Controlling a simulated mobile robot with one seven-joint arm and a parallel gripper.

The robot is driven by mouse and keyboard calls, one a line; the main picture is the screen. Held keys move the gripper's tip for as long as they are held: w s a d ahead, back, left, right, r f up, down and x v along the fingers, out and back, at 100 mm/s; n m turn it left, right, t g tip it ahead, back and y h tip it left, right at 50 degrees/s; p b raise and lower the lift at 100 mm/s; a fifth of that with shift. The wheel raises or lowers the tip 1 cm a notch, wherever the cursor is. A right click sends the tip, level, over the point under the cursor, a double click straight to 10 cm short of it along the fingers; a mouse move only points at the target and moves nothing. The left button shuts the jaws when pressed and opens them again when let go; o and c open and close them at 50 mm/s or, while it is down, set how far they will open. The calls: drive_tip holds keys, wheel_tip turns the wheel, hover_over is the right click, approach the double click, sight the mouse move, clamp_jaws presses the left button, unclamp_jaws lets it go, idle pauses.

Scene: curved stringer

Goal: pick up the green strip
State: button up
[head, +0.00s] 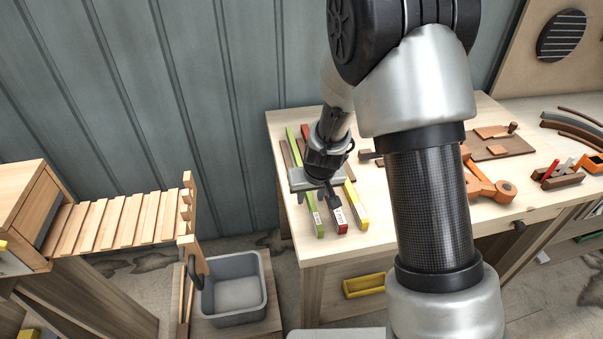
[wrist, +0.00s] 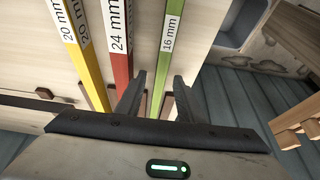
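The green strip (head: 318,222) lies lengthwise near the left edge of the light wooden table, left of a red strip (head: 341,224) and a yellow strip (head: 361,219). My gripper (head: 316,193) is over the strips and hides their middle parts. In the wrist view my gripper (wrist: 160,77) is open, with one dark finger on each side of the green strip (wrist: 169,40), which carries a "16 mm" label. I cannot tell how far the fingertips are above the table. The red strip (wrist: 118,45), labelled "24 mm", is close beside the left finger.
The table (head: 310,252) also holds brown strips, an orange clamp-like tool (head: 490,188) and a brown board (head: 497,147) at the right. A grey bin (head: 234,288) stands lower left of it. A slatted wooden rack (head: 120,222) is at the far left.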

drive_tip(key=shift+f+b, duration=0.25)
drive_tip(key=shift+b, duration=0.05)
idle(0.5)
clamp_jaws()
